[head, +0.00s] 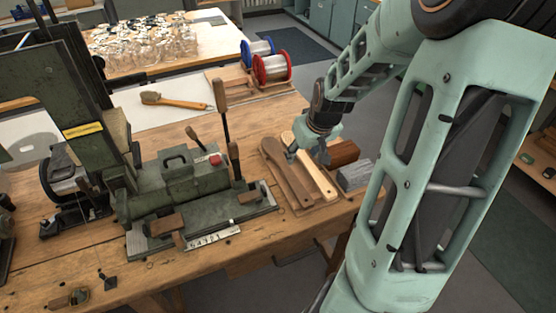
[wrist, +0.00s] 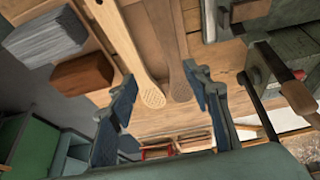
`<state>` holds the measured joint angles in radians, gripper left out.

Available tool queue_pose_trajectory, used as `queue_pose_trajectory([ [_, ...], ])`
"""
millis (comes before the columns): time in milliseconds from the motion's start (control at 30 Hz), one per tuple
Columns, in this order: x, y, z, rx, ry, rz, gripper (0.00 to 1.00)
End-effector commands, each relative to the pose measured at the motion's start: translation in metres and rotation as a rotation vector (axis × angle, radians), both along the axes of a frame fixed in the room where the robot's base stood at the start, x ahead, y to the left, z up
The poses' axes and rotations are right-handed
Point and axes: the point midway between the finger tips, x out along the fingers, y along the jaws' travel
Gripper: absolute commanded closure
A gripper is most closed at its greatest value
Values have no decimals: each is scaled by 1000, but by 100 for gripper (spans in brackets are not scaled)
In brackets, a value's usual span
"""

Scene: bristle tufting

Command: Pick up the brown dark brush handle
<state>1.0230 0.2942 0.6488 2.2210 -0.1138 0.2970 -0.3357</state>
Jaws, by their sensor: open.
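The brown dark brush handle (head: 290,178) lies flat on a wooden tray (head: 309,207) at the right end of the bench, left of a pale wood handle (head: 319,178). In the wrist view the brown dark handle (wrist: 170,40) runs down from the top edge, just right of the pale handle (wrist: 122,45). Both have wider ends with small holes. My gripper (head: 308,156) is open above the far end of the handles. In the wrist view its blue fingers (wrist: 160,76) are spread on either side of both handle ends, with nothing held.
A reddish-brown block (head: 343,153) and a grey block (head: 355,175) lie right of the handles. A green machine (head: 185,185) stands close on their left, with upright levers. Wire spools (head: 271,67) and a finished brush (head: 172,100) lie farther back.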

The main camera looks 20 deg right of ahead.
Motion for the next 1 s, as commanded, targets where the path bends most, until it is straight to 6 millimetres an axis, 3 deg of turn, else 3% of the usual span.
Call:
queue_pose_trajectory([
  [167,-6,12,-12,30,19,15,55],
  [433,9,15,-47,33,20,17,55],
  [767,19,15,-67,30,19,18,55],
  [1000,33,17,-97,30,20,17,55],
])
